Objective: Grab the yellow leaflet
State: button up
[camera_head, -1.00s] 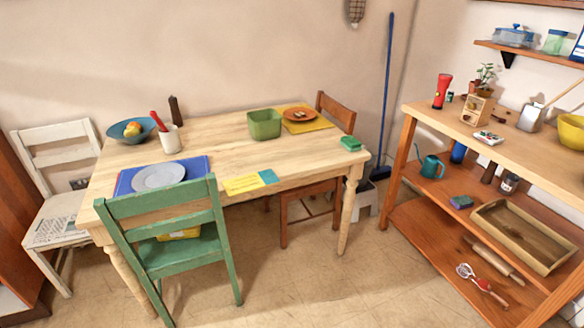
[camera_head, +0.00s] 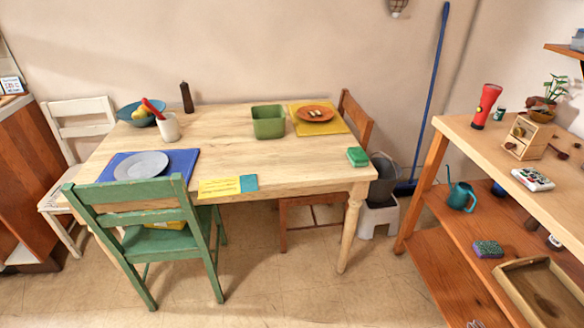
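The yellow leaflet (camera_head: 219,187) lies flat at the front edge of the wooden table (camera_head: 235,148), just right of the green chair's back. A teal piece (camera_head: 249,183) adjoins its right end; I cannot tell whether it is part of the leaflet. My gripper is not in view.
The green chair (camera_head: 150,215) stands at the table's front left. A blue mat with a grey plate (camera_head: 141,165), a green bin (camera_head: 268,122) and a green sponge (camera_head: 357,156) are on the table. A wooden shelf (camera_head: 470,135) stands at right. Floor (camera_head: 265,285) in front is clear.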

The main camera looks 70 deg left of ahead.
aim_at(238, 185)
jog(key=z, duration=0.05)
jog(key=i, duration=0.7)
jog(key=u, duration=3.8)
jog(key=i, duration=1)
jog(key=z, duration=0.15)
jog(key=k, duration=0.7)
